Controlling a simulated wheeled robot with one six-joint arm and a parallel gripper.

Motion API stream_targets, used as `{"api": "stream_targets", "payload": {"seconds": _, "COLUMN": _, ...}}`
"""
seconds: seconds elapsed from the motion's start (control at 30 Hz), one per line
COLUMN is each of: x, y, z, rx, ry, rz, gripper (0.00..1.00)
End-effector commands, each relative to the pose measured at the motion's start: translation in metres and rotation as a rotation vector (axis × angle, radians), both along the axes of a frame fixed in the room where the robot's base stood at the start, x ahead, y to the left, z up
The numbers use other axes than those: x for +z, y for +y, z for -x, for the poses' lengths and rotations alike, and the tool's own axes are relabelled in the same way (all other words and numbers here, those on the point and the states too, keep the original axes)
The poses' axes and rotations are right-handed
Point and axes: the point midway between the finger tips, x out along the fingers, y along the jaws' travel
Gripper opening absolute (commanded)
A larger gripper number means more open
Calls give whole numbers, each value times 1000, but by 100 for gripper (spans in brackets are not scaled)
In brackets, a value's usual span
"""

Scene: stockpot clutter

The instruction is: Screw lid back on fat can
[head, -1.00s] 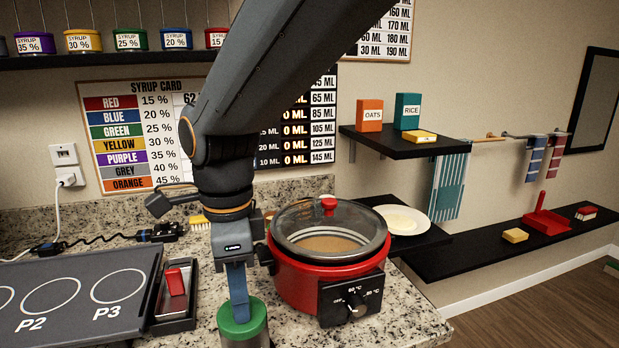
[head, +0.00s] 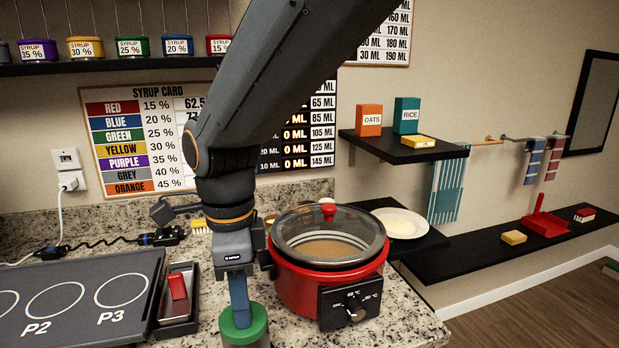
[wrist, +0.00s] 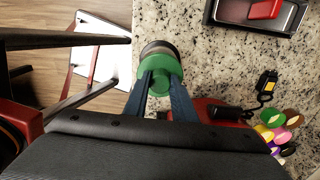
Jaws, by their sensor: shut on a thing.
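The fat can (head: 246,345) stands on the granite counter at the bottom of the head view, a grey can with only its upper part in frame. Its green lid (head: 262,322) sits on top of it. My gripper (head: 241,318) points down from above and is shut on the green lid. In the wrist view the two blue fingers of my gripper (wrist: 161,84) hold the green lid (wrist: 160,64) from both sides, with the grey can (wrist: 158,46) beyond it. Whether the lid's thread is engaged cannot be seen.
A red cooker (head: 300,284) with a glass lid stands close right of my gripper. A black tray (head: 178,326) with a red block (head: 178,286) lies to the left, beside a dark board (head: 80,295) with marked circles. Shelves (head: 395,146) hang at the right.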

Motion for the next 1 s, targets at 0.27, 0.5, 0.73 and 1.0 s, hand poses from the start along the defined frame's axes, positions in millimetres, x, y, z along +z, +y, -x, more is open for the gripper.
{"api": "stream_targets", "payload": {"seconds": 0.27, "x": 1, "y": -1, "z": 2, "rx": -149, "ry": 3, "rz": 4, "gripper": 0}}
{"api": "stream_targets", "payload": {"seconds": 0.5, "x": 0, "y": -1, "z": 2, "rx": -278, "ry": 4, "rz": 5, "gripper": 0}}
{"api": "stream_targets", "payload": {"seconds": 0.73, "x": -2, "y": -1, "z": 2, "rx": -351, "ry": 3, "rz": 4, "gripper": 0}}
{"api": "stream_targets", "payload": {"seconds": 1.0, "x": -2, "y": -1, "z": 1, "rx": -354, "ry": 4, "rz": 3, "gripper": 0}}
